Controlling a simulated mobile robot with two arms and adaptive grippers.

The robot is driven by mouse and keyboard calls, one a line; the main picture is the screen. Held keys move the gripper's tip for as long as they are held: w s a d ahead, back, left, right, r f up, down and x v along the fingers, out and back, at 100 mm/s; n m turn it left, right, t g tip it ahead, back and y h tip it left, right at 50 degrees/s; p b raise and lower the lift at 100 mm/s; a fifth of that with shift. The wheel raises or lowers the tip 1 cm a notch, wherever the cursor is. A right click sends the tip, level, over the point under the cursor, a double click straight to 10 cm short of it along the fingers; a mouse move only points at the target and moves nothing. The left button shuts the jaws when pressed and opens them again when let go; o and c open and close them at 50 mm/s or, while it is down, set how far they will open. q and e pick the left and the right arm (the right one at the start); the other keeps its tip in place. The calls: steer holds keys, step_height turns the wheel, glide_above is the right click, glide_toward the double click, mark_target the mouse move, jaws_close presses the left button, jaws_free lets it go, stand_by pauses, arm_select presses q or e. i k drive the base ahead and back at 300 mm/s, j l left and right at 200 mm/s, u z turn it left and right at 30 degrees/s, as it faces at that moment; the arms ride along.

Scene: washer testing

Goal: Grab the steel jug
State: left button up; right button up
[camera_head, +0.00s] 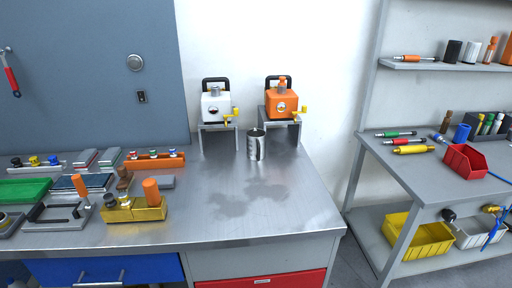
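The steel jug (256,144) is a small shiny metal cylinder with an open top. It stands upright on the grey workbench (230,213), towards the back right. It is just in front of and between two small raised stands. Neither of my grippers shows in the head view, so nothing is seen touching the jug.
A white unit (216,105) and an orange unit (282,104) with yellow taps stand on the stands behind the jug. Brass blocks (134,209) and trays crowd the bench's left. The bench in front of the jug is clear. A shelf rack (419,175) stands right, across a gap.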

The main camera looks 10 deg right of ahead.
mark_target(256, 139)
steer(key=i+j, duration=0.4)
steer(key=j, duration=0.15)
steer(key=i+j+u, duration=0.1)
steer(key=i+j, duration=0.25)
steer(key=j, duration=0.2)
